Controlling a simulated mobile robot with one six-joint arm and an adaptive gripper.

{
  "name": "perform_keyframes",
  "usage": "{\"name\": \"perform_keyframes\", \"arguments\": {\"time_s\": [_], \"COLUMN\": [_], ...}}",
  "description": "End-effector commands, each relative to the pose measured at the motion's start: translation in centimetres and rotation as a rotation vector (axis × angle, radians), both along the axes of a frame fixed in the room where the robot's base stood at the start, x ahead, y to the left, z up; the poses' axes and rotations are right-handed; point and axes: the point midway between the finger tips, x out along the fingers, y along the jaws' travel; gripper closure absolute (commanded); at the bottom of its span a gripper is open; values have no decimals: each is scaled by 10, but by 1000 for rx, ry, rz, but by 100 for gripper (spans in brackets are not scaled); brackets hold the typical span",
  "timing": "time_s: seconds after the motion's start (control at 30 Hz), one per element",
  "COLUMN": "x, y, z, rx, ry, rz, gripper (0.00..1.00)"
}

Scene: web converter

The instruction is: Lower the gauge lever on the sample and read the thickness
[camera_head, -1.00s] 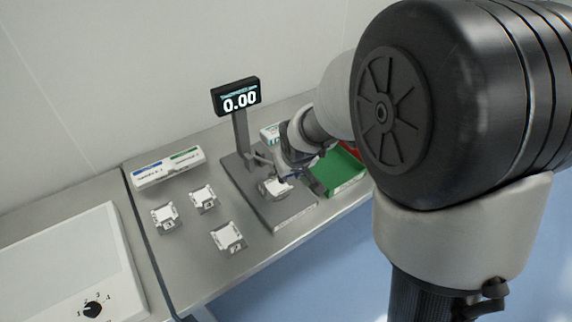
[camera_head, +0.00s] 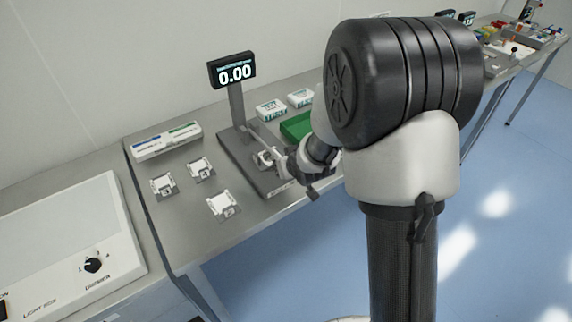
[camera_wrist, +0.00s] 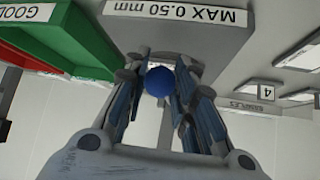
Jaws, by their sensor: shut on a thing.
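The thickness gauge stands on the bench in the head view, with its base plate (camera_head: 232,152) and its display (camera_head: 232,71), which reads 0.00. The blue round knob of the gauge lever (camera_wrist: 160,81) is between my fingers in the wrist view. My gripper (camera_wrist: 160,76) is shut on this knob. In the head view my wrist is at the right side of the gauge and hides the fingertips and part of the lever. A light sample (camera_head: 265,157) lies on the gauge base, partly hidden. I cannot tell whether the lever foot touches it.
Sample holders (camera_head: 222,205) stand left of the gauge. A labelled rack (camera_head: 166,141) is behind them. A green bin (camera_head: 297,126) and small white boxes (camera_head: 271,110) are to the right. In the wrist view a "MAX 0.50 mm" label (camera_wrist: 190,18) and a red bin (camera_wrist: 85,38) show.

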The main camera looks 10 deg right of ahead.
Motion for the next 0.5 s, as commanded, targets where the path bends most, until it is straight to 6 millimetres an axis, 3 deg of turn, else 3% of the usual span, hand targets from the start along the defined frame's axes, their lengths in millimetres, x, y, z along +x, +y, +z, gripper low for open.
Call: {"name": "perform_keyframes", "arguments": {"time_s": [0.27,0.3,0.5], "x": [-2,-2,-1], "y": [0,0,0], "z": [-3,-3,-2], "rx": [0,0,0], "ry": [10,11,6], "rz": [-2,-2,-1], "gripper": [100,74,61]}}
